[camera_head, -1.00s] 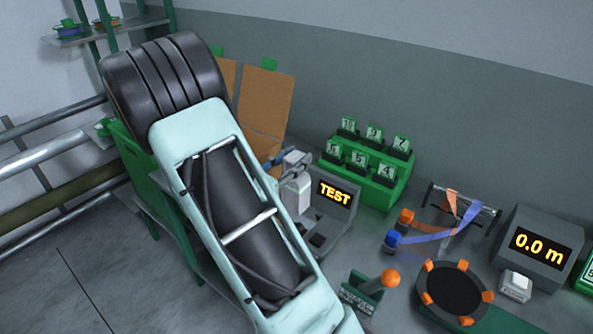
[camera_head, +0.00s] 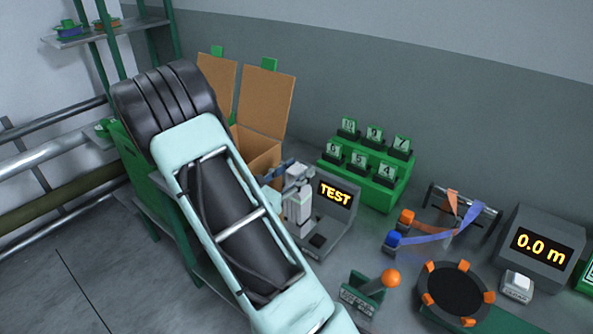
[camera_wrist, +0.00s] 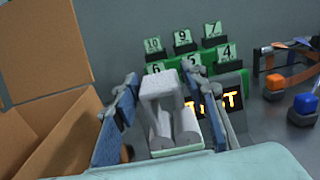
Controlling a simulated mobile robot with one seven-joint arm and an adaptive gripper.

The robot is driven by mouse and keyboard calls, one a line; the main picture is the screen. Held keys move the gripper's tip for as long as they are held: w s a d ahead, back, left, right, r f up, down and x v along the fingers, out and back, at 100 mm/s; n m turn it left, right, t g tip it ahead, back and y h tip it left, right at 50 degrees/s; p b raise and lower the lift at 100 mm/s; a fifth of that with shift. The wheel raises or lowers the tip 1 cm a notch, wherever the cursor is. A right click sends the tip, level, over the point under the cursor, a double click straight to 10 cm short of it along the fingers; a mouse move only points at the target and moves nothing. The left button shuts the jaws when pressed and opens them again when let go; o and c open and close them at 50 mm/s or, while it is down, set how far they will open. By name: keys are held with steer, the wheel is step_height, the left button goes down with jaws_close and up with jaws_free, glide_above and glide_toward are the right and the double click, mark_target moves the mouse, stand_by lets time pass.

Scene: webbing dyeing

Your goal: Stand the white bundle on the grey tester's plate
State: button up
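The white bundle (camera_head: 298,207) stands roughly upright at the left side of the grey tester (camera_head: 340,215), whose display reads TEST. The bundle's foot is partly hidden by my arm, so its contact with the plate cannot be seen. In the wrist view the white bundle (camera_wrist: 160,88) shows between the two blue-padded fingers of my gripper (camera_wrist: 165,100). The fingers are spread, with a visible gap between the left finger and the bundle. The right finger is close to the bundle. My gripper (camera_head: 284,174) also shows at the bundle's upper part in the head view.
An open cardboard box (camera_head: 258,150) stands behind and left. A green rack (camera_head: 365,185) with numbered cards stands behind the tester. An orange-knobbed lever (camera_head: 390,278), a round black plate with orange clips (camera_head: 452,290) and a 0.0 m display (camera_head: 540,245) stand to the right.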

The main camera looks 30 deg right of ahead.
steer(key=shift+o, duration=0.4)
steer(key=shift+r, duration=0.1)
steer(key=shift+r+p, duration=0.25)
steer(key=shift+p, duration=0.05)
steer(key=b+v, duration=0.1)
steer(key=v, duration=1.1)
steer(key=shift+f, duration=0.1)
